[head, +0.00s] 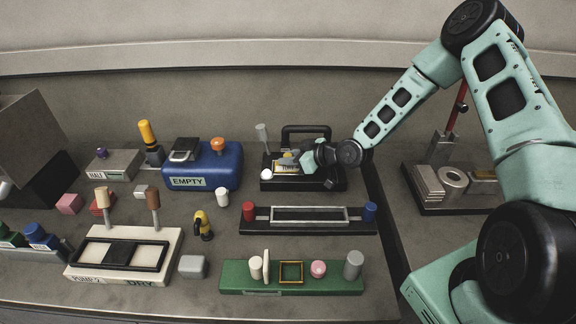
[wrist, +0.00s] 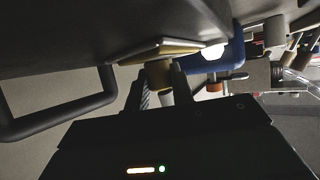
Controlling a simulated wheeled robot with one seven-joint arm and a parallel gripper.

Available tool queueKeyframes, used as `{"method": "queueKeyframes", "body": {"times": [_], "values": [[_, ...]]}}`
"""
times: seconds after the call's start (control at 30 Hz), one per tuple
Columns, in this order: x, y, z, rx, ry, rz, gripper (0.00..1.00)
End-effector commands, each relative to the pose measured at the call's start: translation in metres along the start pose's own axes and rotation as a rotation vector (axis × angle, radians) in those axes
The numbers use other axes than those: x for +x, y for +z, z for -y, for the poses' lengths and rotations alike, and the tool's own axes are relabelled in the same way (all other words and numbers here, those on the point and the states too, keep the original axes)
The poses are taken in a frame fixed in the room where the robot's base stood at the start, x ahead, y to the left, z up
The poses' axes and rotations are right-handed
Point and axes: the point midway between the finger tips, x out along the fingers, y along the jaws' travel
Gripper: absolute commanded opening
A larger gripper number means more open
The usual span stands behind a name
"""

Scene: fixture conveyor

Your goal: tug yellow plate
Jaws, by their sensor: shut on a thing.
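The yellow plate (head: 287,155) shows as a small yellow piece on the black fixture (head: 270,185) with the dark handle, at the back centre. In the wrist view the yellow plate (wrist: 170,50) is a thin tan-yellow strip seen nearly edge-on, just past my fingertips. My gripper (head: 298,161) reaches in from the right, low over this fixture. In the wrist view my gripper (wrist: 159,85) has a yellowish-tan part between its two fingers, under the strip. It is shut on the yellow plate. The fingers hide part of the plate.
A dark handle (head: 305,129) rises behind the fixture, with a grey post (head: 262,135) and a white ball (head: 267,174) beside it. A blue EMPTY box (head: 225,165) stands left. A rail fixture (head: 308,220) lies in front. A dark gap runs to the right.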

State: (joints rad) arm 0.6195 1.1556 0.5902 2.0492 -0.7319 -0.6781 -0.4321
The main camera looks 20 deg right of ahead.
Motion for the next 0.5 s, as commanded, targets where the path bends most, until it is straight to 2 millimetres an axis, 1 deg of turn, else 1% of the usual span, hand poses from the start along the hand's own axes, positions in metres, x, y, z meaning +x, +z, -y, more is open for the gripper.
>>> {"method": "queueKeyframes", "body": {"times": [0.13,0.17,0.2,0.23,0.27,0.5], "values": [[-0.0001,-0.0022,-0.0002,-0.002,0.001,-0.004,0.0],[-0.0001,-0.0021,-0.0002,-0.002,0.001,-0.004,0.26],[-0.0001,-0.002,-0.0002,-0.002,0.001,-0.004,0.37],[-0.0001,-0.0019,-0.0003,-0.002,0.001,-0.004,0.46],[-0.0001,-0.0017,-0.0002,-0.001,0.001,-0.003,0.49],[-0.0003,-0.0002,-0.0002,0.0,0.0,0.0,0.49]]}}
